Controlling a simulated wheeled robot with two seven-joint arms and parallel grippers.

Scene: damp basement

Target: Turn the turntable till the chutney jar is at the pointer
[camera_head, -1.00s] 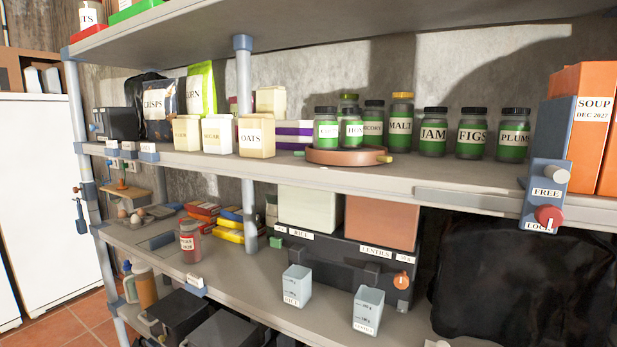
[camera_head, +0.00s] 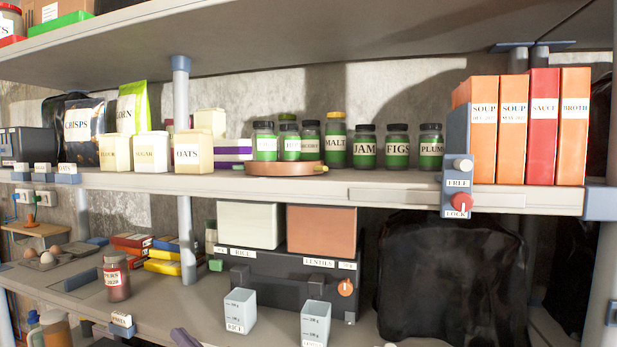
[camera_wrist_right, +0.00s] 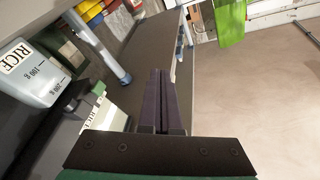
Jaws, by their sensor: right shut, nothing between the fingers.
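The terracotta turntable (camera_head: 262,169) sits on the middle shelf with several green-labelled, dark-lidded jars on it. Their labels are small and partly overlapped, so I cannot tell which is the chutney jar. A small light-coloured piece (camera_head: 323,166) shows at the turntable's right rim; I cannot tell whether it is the pointer. My right gripper (camera_head: 185,338) just enters the bottom edge of the head view, well below and left of the turntable. In the right wrist view its dark purple fingers (camera_wrist_right: 160,100) are together and empty. My left gripper is not in view.
The malt (camera_head: 335,148), jam (camera_head: 364,150), figs (camera_head: 397,150) and plum jars (camera_head: 430,150) stand right of the turntable. Canisters (camera_head: 192,155) stand left. A lock/free panel (camera_head: 457,150) hangs at the shelf edge. Rice cup (camera_head: 239,312) stands on the lower shelf.

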